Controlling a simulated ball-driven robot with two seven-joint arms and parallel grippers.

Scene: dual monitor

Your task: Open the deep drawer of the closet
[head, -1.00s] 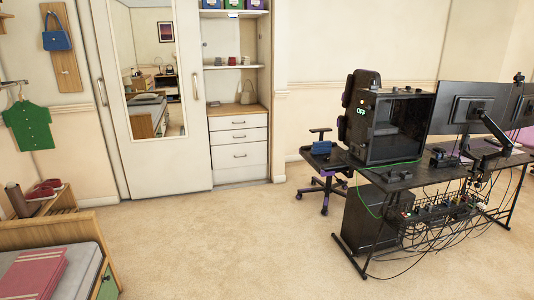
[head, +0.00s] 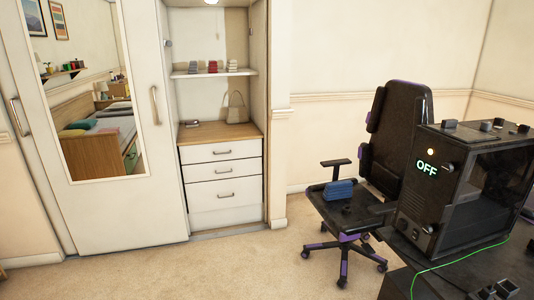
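The white closet (head: 115,215) stands at the left and centre, with a mirrored sliding door beside its open section. In the open section, a stack of white drawers sits under a wooden top. The upper drawer (head: 240,151) and the middle drawer (head: 245,169) are shallow. The lowest handled drawer (head: 245,197) looks taller, with a metal handle (head: 225,195) near its middle. All the drawers look shut. A plain white panel (head: 228,217) lies below them. Neither of my grippers is in view.
A black office chair (head: 400,130) with a blue bag (head: 339,190) on its seat stands right of the closet. Bare carpet (head: 220,270) lies before the drawers.

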